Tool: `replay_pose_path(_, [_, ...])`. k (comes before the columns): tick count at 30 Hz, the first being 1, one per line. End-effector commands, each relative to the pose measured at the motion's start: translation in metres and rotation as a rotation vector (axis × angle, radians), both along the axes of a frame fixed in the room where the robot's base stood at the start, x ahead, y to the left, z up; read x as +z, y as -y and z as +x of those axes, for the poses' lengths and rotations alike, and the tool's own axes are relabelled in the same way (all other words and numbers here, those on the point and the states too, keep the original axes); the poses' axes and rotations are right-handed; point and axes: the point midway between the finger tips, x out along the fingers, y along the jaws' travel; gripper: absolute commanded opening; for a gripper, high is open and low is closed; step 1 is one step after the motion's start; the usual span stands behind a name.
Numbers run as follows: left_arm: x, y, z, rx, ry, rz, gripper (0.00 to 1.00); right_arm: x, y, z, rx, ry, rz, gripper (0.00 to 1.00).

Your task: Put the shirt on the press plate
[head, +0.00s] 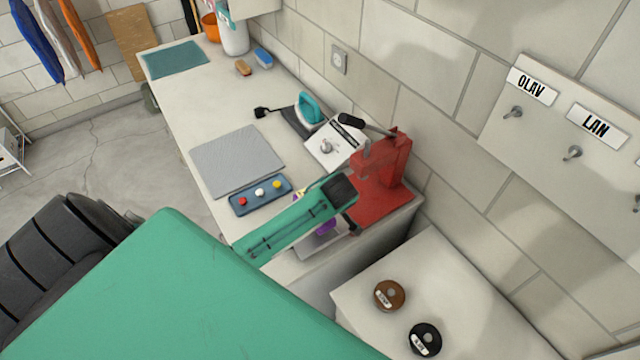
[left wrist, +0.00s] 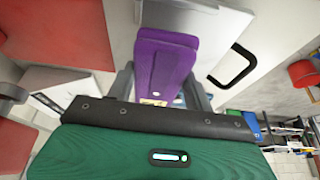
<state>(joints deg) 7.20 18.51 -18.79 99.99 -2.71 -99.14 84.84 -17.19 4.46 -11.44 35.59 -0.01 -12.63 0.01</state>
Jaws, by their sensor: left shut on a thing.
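The purple folded shirt (left wrist: 165,65) is between the fingers of my left gripper (left wrist: 165,92), which is shut on it. In the head view my arm hides the fingers and most of the shirt; a purple part (head: 325,228) shows below the arm, over a pale grey plate (head: 313,246). The red press (head: 388,160) stands at the right end of the bench, just right of the gripper. The pale plate also shows beyond the shirt in the left wrist view (left wrist: 215,22). I cannot tell whether shirt and plate touch. My right gripper is not in view.
The white bench (head: 190,100) also holds a grey mat (head: 235,160), a blue tray (head: 260,195) with coloured knobs, a teal iron (head: 308,107) and a white box (head: 333,145). A lower white surface (head: 440,300) carries two discs. The wall is close behind the press.

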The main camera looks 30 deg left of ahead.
Motion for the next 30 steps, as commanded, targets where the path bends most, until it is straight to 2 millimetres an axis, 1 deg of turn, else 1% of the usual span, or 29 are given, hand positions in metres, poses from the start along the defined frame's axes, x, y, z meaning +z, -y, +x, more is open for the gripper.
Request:
replay_pose_path(6, [-0.028,0.0,-0.001,0.001,-0.004,0.002,0.28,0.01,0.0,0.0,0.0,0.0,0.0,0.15])
replay_pose_path(8, [-0.033,0.0,-0.001,0.0,-0.003,0.001,0.28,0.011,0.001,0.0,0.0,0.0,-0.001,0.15])
replay_pose_path(20, [-0.039,0.0,-0.001,0.0,-0.001,0.0,0.28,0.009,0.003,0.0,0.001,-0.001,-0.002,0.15])
replay_pose_path(21, [-0.038,0.0,0.0,0.0,0.0,0.001,0.6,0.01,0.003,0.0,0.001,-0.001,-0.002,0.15])
replay_pose_path(23, [-0.038,0.0,0.0,-0.001,-0.001,0.001,0.72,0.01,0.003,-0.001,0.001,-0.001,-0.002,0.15])
replay_pose_path(24, [-0.038,0.0,0.0,-0.001,-0.001,0.0,0.74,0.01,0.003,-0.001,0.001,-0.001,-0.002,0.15])
replay_pose_path(30, [-0.038,0.0,0.0,-0.001,-0.001,0.0,0.74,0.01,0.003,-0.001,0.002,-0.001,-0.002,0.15])
